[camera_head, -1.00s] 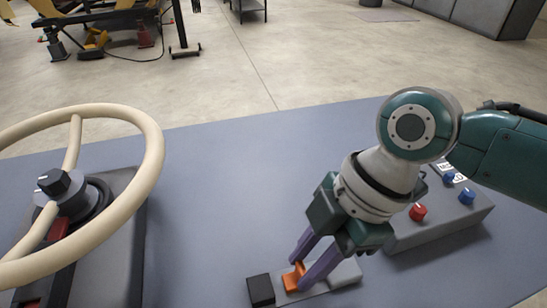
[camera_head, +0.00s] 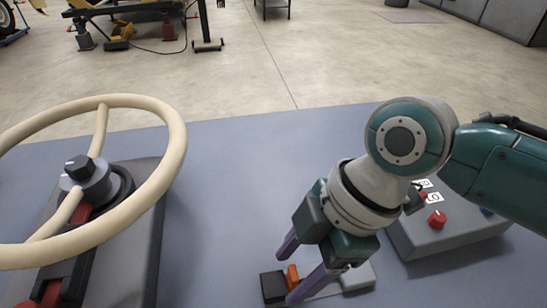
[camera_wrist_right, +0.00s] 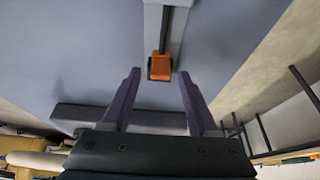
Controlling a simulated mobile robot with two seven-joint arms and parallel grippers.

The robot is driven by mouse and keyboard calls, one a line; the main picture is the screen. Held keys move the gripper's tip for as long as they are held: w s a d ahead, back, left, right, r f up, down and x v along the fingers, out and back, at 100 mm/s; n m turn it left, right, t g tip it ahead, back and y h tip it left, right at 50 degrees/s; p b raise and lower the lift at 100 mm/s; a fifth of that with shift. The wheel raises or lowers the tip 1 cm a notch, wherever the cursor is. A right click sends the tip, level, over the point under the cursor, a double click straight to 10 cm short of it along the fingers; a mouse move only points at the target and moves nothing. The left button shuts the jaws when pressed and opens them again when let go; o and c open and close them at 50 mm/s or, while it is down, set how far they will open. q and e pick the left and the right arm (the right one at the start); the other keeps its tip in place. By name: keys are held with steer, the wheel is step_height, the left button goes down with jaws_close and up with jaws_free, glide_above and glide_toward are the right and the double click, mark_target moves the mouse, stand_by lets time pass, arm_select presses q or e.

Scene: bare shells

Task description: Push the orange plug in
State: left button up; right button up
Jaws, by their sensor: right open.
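The orange plug (camera_head: 292,273) sits on a light grey strip (camera_head: 355,277) on the table, close against a black block (camera_head: 272,288) at the strip's left end. I cannot tell how far in it is. My right gripper (camera_head: 288,278) is open, pointing down, with one purple finger on each side of the plug. One finger hides part of the plug in the head view. In the right wrist view the plug (camera_wrist_right: 160,68) lies between and slightly beyond the open fingertips (camera_wrist_right: 160,75), with gaps on both sides. My left gripper is not in view.
A cream steering wheel (camera_head: 178,150) on a dark base stands at the left. A grey box with a red knob (camera_head: 437,220) stands right of the gripper, partly behind my arm.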

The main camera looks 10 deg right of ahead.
steer(key=p+v, duration=0.1)
steer(key=v, duration=0.9)
steer(key=shift+s+a+p, duration=0.1)
steer(key=shift+p, duration=0.2)
